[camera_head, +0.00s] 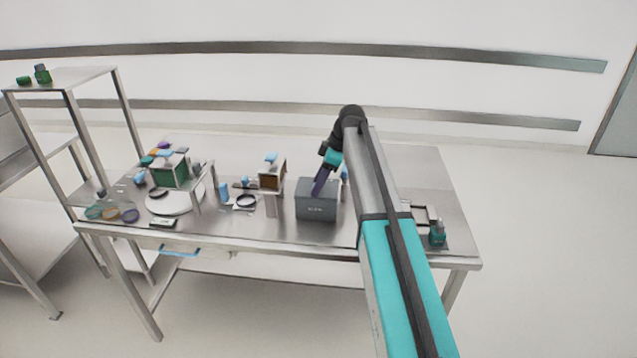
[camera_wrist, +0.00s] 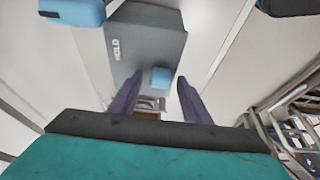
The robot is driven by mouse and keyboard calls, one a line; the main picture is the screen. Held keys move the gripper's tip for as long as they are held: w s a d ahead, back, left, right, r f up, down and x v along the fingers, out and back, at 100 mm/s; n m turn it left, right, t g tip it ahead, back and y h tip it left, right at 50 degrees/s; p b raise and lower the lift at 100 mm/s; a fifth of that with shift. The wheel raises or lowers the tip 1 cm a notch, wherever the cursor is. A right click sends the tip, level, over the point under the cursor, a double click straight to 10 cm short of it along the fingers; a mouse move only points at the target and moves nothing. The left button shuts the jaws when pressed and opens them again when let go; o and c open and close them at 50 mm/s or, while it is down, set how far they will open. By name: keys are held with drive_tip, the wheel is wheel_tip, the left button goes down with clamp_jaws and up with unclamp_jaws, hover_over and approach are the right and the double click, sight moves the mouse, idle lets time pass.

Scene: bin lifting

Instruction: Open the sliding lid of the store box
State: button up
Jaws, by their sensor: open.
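A grey box (camera_head: 316,207) stands on the metal table, right of its middle. In the wrist view the grey box (camera_wrist: 150,40) carries a white label that seems to read "HOLD". A small light blue block, perhaps a lid knob (camera_wrist: 160,78), shows at its near edge. I cannot tell whether this is the store box, or how its lid stands. My gripper (camera_head: 317,190) points down at the top of the box. In the wrist view its purple fingers (camera_wrist: 159,82) are apart, with the blue block seen between them. No grasp shows.
Left of the grey box, a small brown-fronted box (camera_head: 271,180) stands raised on a support. A green-fronted box (camera_head: 169,174) is farther left, near a white round plate (camera_head: 172,201). My arm hides part of the table.

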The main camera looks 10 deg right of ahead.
clamp_jaws()
drive_tip(key=shift+w, duration=0.1)
